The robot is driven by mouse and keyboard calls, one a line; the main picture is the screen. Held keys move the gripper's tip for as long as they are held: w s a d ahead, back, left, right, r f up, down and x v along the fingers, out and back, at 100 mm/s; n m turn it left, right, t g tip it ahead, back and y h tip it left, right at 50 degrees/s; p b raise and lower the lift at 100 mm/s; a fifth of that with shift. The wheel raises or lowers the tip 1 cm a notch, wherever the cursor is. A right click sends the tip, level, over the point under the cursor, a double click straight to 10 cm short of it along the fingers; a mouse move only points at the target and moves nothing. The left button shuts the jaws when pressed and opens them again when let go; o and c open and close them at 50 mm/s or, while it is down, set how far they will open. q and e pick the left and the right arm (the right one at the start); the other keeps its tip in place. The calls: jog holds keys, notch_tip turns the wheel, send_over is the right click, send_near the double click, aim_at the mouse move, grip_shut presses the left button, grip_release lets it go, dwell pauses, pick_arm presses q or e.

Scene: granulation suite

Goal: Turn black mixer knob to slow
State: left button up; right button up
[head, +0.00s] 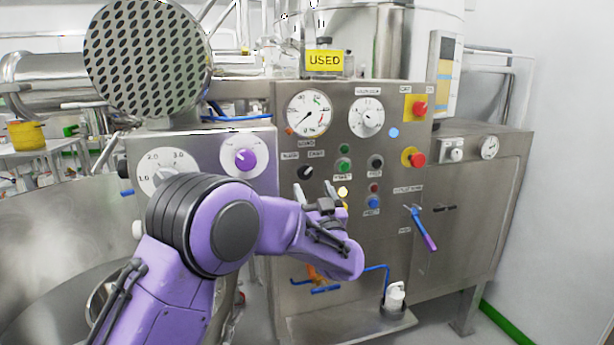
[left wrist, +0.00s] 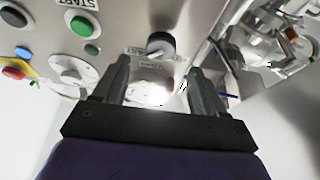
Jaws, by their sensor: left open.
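The black mixer knob (head: 305,172) is a small round knob on the steel control panel, below the left dial gauge, with small labels above it. It also shows in the left wrist view (left wrist: 160,44), just beyond the fingertips, with a FAST label to its left. Which setting it points at is too small to tell. My left gripper (head: 315,192) is open and empty, just below the knob in the head view. In the left wrist view its two fingers (left wrist: 158,70) stand apart with the knob between and beyond them, seemingly not touching. My right gripper is not in view.
Green and black buttons (head: 344,164) sit right of the knob, and red emergency stops (head: 419,108) farther right. A purple knob (head: 245,159) is on the box at left. A blue-purple handle (head: 424,228) juts out lower right. A steel bowl (head: 60,240) is at left.

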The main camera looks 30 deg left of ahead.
aim_at(306, 173)
pick_arm(q)
jog(key=p+x, duration=0.1)
jog(key=x, duration=0.4)
jog(key=shift+w+a+r, duration=0.1)
jog(key=shift+a+r, duration=0.05)
jog(key=shift+a, duration=0.15)
jog(key=shift+w+a+r, duration=0.1)
jog(key=shift+w+a, duration=0.25)
jog(key=shift+w, duration=0.1)
jog(key=c, duration=1)
jog(key=shift+c, duration=0.2)
